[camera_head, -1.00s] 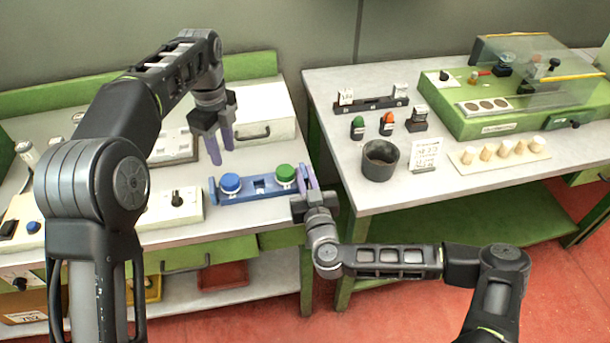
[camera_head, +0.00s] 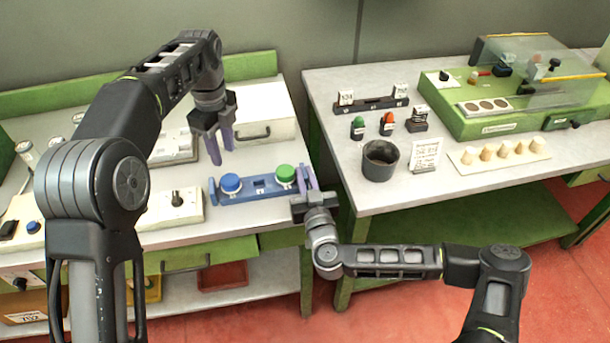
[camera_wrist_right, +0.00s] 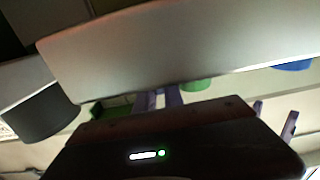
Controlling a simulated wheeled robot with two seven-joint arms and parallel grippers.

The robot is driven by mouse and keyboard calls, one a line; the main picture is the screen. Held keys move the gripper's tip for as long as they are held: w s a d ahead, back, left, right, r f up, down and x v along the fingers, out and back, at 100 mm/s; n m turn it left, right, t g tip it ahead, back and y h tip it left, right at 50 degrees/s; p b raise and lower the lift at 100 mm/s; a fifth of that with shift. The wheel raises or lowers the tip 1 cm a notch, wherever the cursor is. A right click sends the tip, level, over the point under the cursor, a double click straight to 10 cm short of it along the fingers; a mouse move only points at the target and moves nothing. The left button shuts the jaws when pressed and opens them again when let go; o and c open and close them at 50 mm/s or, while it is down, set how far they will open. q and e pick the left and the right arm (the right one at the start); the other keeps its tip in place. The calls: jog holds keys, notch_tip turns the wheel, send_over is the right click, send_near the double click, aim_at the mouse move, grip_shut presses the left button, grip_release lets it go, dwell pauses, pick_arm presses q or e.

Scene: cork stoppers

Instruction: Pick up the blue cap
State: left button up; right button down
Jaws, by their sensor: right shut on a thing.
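The blue cap (camera_head: 230,184) sits on the left part of a blue tray (camera_head: 262,193), and a green cap (camera_head: 284,173) sits on its right part. In the right wrist view the blue cap (camera_wrist_right: 295,65) shows only in part at the right edge, with the green cap (camera_wrist_right: 195,85) nearer. My right gripper (camera_head: 307,178) is shut on the tray's right end, beside the green cap. In the right wrist view its fingers (camera_wrist_right: 160,98) are close together. My left gripper (camera_head: 220,148) is open and empty above the blue cap, fingers pointing down.
A white switch box (camera_head: 175,207) stands left of the tray, and a white box (camera_head: 262,115) stands behind. On the right table are a dark cup (camera_head: 380,160), a label card (camera_head: 426,156) and a board of corks (camera_head: 500,155). A gap separates the tables.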

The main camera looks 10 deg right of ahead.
pick_arm(q)
jog(key=shift+o, duration=0.4)
jog(key=shift+o, duration=0.8)
jog(key=shift+d+r, duration=0.15)
jog(key=shift+o, duration=0.7)
jog(key=shift+s+d+r, duration=0.15)
jog(key=shift+d+r, duration=0.35)
jog(key=n, duration=1.1)
jog(key=n+y, duration=0.1)
jog(key=n, duration=1.1)
jog(key=s+r+n+t, duration=0.1)
jog(key=n, duration=1)
jog(key=shift+a+r, duration=0.1)
